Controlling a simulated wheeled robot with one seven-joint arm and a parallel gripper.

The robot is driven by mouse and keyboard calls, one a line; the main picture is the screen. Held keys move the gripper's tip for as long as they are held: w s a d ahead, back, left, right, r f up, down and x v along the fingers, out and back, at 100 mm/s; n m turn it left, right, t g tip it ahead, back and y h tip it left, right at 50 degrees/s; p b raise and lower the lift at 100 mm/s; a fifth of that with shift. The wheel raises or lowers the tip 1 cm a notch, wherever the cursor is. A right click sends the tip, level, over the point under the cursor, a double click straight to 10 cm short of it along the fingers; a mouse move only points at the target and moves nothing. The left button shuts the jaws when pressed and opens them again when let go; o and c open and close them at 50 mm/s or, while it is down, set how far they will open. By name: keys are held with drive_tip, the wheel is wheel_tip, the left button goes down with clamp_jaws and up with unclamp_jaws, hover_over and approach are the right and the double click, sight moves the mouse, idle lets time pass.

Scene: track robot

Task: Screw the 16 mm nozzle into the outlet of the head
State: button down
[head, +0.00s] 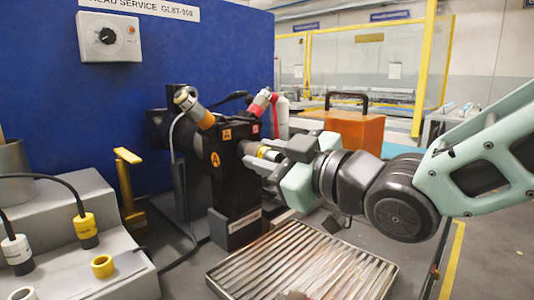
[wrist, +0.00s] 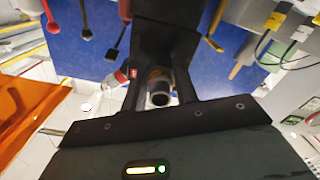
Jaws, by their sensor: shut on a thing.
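The head (head: 234,180) is a dark block with orange "A" labels, standing in front of the blue panel. It also shows as a dark body at the top of the wrist view (wrist: 168,45). My gripper (head: 260,158) is shut on a short round nozzle (head: 268,153) with a yellow-orange band, at the head's right side. In the wrist view the nozzle (wrist: 159,98) sits between my two dark fingers, its hollow grey end facing the camera. Its far end is hidden, as is the outlet, so I cannot tell how far it is seated. Its size marking cannot be read.
A slatted metal tray (head: 300,262) lies below my gripper. An orange case (head: 352,130) stands behind my wrist. At left, a grey stepped stand (head: 110,275) holds a yellow connector (head: 85,230), a white connector (head: 16,254) and a yellow ring (head: 103,266).

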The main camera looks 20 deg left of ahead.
drive_tip(key=m+p, duration=0.4)
drive_tip(key=m, duration=0.2)
drive_tip(key=m+p, duration=0.2)
drive_tip(key=m, duration=0.2)
drive_tip(key=shift+r+p, duration=0.1)
drive_tip(key=shift+p, duration=0.25)
drive_tip(key=shift+m, duration=0.8)
drive_tip(key=shift+p, duration=0.35)
drive_tip(key=shift+m+p, duration=0.5)
drive_tip(key=shift+m, duration=0.2)
drive_tip(key=m+p, duration=0.3)
drive_tip(key=m, duration=0.1)
drive_tip(key=m+p, duration=0.3)
drive_tip(key=m, duration=0.2)
drive_tip(key=shift+m+p, duration=0.35)
drive_tip(key=shift+m, duration=0.55)
